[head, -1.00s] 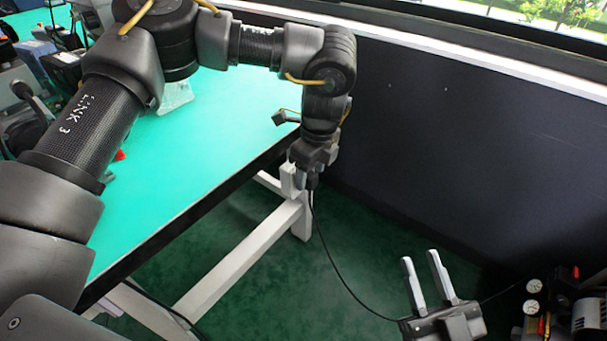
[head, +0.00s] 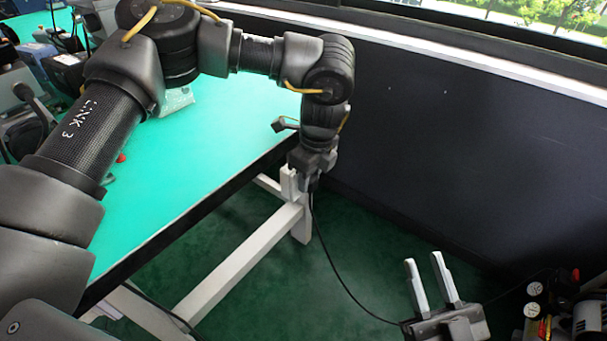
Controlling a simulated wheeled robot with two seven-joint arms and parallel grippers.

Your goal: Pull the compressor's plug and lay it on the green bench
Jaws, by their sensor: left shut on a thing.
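My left gripper (head: 305,180) points down just past the right edge of the green bench (head: 205,180). It is shut on the compressor's plug, which is mostly hidden by the gripper. A black cable (head: 335,270) hangs from it, curves down over the floor and passes behind my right gripper. My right gripper (head: 424,260) is at the lower right, with its two grey fingers apart and nothing between them. The compressor (head: 588,318) is partly in view at the lower right corner, with gauges and a red part.
Pale bench legs and a brace (head: 245,255) stand under the bench edge near the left gripper. A dark wall panel (head: 460,130) rises behind. Equipment (head: 30,110) crowds the bench's left end. A clear item (head: 175,99) lies on the bench; its middle is bare.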

